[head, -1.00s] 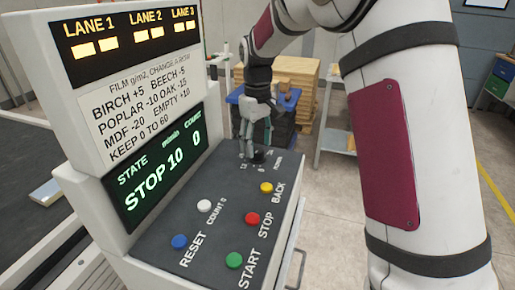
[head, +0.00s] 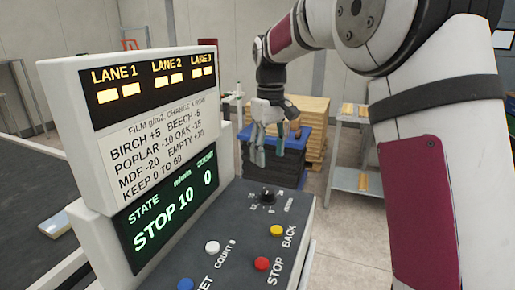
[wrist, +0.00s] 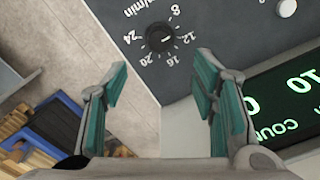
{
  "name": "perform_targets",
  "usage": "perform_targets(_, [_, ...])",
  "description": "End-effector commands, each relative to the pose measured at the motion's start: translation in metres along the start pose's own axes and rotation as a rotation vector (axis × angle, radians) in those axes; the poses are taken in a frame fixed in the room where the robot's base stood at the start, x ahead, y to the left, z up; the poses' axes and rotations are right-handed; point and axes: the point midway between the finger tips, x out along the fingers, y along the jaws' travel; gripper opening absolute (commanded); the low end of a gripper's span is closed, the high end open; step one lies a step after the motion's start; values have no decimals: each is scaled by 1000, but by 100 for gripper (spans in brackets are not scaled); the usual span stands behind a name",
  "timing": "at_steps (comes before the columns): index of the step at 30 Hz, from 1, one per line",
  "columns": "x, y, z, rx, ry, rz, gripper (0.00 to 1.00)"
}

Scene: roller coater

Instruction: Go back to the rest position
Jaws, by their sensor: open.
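My gripper (head: 267,147) hangs above the far end of the dark control panel (head: 232,236), clear of the black m/min dial (head: 267,196). In the wrist view, my gripper (wrist: 162,90) has its two teal-padded fingers wide apart with nothing between them. The dial (wrist: 160,37) lies beyond the fingertips there, with its pointer near 12. The display (head: 170,208) reads STOP, 10 m/min and count 0.
Yellow (head: 277,230), red (head: 262,264), white (head: 212,247) and blue (head: 186,284) buttons sit on the panel. Behind it stand a blue-topped dark stack (head: 285,150) and a grey shelf (head: 355,181). Floor at right is open.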

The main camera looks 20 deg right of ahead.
Motion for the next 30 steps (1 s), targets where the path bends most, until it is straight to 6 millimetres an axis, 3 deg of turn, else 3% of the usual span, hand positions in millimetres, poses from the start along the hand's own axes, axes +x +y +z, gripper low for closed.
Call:
perform_targets(5, [-20, -10, 24, 31, 34, 17, 53])
perform_targets(9, [-41, -26, 61, 82, 83, 38, 53])
perform_targets(16, [-59, -54, 128, 169, 168, 66, 53])
perform_targets(23, [-56, -82, 195, 255, 256, 87, 53])
perform_targets(30, [-34, -109, 258, 342, 350, 98, 53])
